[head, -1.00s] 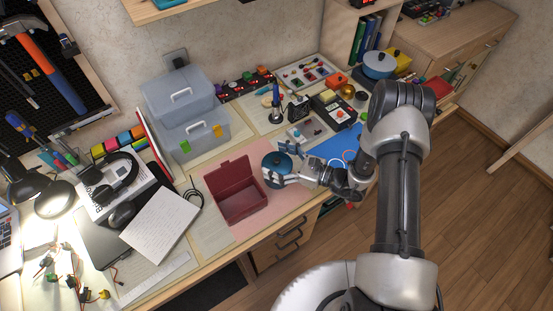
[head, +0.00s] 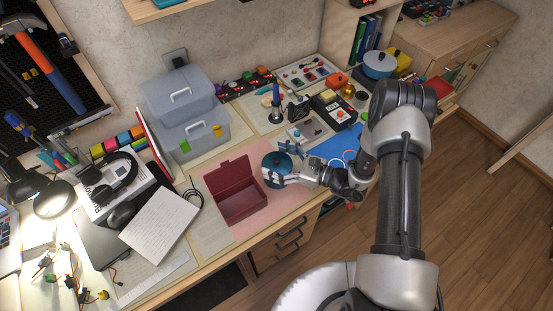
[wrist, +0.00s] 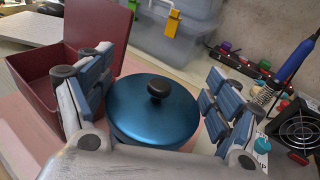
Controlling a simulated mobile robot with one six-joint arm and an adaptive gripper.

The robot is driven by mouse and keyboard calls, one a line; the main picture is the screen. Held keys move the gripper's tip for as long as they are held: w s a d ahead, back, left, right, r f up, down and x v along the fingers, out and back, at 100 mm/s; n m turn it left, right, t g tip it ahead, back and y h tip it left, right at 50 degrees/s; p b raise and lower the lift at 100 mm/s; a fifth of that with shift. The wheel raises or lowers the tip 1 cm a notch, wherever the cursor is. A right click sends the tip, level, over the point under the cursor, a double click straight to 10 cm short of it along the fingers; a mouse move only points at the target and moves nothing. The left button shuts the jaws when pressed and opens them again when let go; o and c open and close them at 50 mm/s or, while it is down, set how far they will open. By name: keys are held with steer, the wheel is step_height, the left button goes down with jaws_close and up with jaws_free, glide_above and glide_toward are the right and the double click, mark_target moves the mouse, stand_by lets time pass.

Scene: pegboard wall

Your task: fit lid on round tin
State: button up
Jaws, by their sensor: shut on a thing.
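The round blue lid (wrist: 152,106) with a black knob (wrist: 159,89) lies level between the two fingers of my gripper (wrist: 155,105). My gripper is shut on the lid, one finger at each side. A darker blue round wall, the tin (wrist: 130,142), shows just under the lid's near rim. The lid covers the tin's top, and I cannot tell whether it is fully seated. In the head view the lid (head: 275,162) and my gripper (head: 283,164) are at the right part of the pink mat.
An open dark red box (head: 238,196) stands just left of the lid on the pink mat (head: 270,216). Grey lidded bins (head: 196,135) stand behind. A soldering iron (wrist: 298,60) and a small fan (wrist: 297,128) stand to the right. A blue pot (head: 378,66) is at the back right.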

steer(key=shift+f+b, duration=1.2)
steer(key=shift+f, duration=0.15)
steer(key=o, duration=0.8)
steer(key=shift+o, duration=0.2)
steer(key=v, duration=1.2)
